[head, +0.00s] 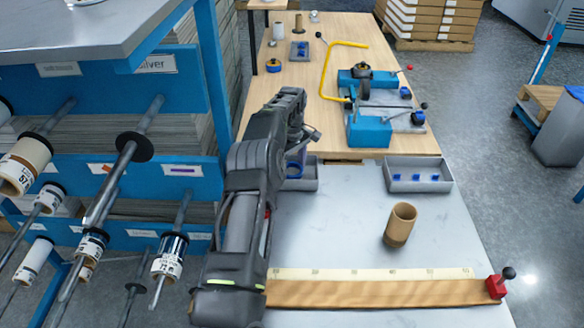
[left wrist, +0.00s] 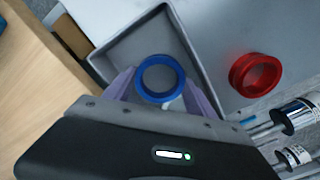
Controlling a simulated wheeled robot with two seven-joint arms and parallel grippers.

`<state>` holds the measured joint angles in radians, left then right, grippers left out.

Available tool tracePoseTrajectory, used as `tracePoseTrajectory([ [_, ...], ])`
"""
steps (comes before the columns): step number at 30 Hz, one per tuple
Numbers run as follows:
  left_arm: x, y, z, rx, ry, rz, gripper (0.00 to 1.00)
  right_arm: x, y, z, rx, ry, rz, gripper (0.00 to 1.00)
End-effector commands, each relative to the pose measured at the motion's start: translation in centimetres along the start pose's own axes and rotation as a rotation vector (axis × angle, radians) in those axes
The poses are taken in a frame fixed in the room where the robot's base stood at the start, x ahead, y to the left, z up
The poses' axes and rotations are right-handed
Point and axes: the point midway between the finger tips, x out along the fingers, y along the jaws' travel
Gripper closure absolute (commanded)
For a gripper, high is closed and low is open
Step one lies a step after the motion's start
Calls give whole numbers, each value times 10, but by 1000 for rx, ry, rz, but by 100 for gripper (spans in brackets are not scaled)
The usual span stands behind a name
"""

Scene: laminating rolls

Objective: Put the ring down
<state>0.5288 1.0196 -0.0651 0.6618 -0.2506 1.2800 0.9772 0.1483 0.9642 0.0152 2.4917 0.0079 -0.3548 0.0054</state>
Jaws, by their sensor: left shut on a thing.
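A blue ring (left wrist: 141,81) is between the two purple fingers of my left gripper (left wrist: 160,88) in the left wrist view. The gripper is shut on it. The ring is over the inside of a grey tray (left wrist: 104,62); whether it touches the tray floor I cannot tell. In the head view my left gripper (head: 297,160) reaches over the same tray (head: 308,184), and a bit of the blue ring (head: 294,170) shows below it. The arm hides part of the tray. My right gripper is not in view.
A red ring (left wrist: 238,80) lies beside the tray. A second grey tray (head: 418,186) holds several blue pieces. A brown cardboard tube (head: 400,226) stands on the grey table, with a ruler strip (head: 370,274) in front. A rack with rolls (head: 95,245) is at left.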

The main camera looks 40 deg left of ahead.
Motion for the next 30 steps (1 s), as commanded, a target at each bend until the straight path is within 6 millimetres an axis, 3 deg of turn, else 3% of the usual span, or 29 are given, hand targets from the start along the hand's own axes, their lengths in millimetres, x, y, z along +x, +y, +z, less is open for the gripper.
tracePoseTrajectory([
  [3, 11, -1, 0, -1, -1, -1, 86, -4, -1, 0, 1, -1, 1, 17],
  [13, 15, 0, 0, -1, 0, 0, 86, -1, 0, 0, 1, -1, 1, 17],
  [14, 14, 0, 0, -1, 0, 0, 34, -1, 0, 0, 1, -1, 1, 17],
  [21, 14, 0, 0, 0, 0, 0, 15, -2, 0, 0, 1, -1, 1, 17],
  [30, 12, 0, 0, 0, 0, 0, 14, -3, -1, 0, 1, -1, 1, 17],
])
